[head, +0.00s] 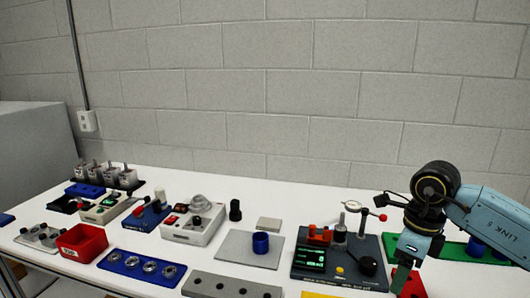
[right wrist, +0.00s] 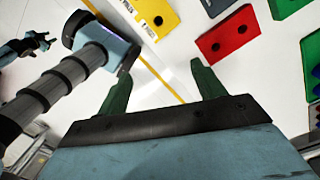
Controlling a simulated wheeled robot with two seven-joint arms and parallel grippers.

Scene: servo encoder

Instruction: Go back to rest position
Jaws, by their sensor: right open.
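My right gripper (head: 399,281) is at the right of the head view, pointing down over the front right of the table. Its green fingers are also in the right wrist view (right wrist: 161,82), spread apart with nothing between them. In the head view the fingers overlap a red block (head: 413,285); the right wrist view shows this red block (right wrist: 228,33) beyond the fingertips and apart from them. My left gripper is not seen in the head view. Teal and black parts of my own body show at the left of the right wrist view.
The white table (head: 214,268) holds a dark instrument station (head: 340,270) left of the gripper and a green board (head: 455,252) behind it. A red bin (head: 82,243), a blue tray with rings (head: 142,268) and several devices stand further left. A block wall is behind.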

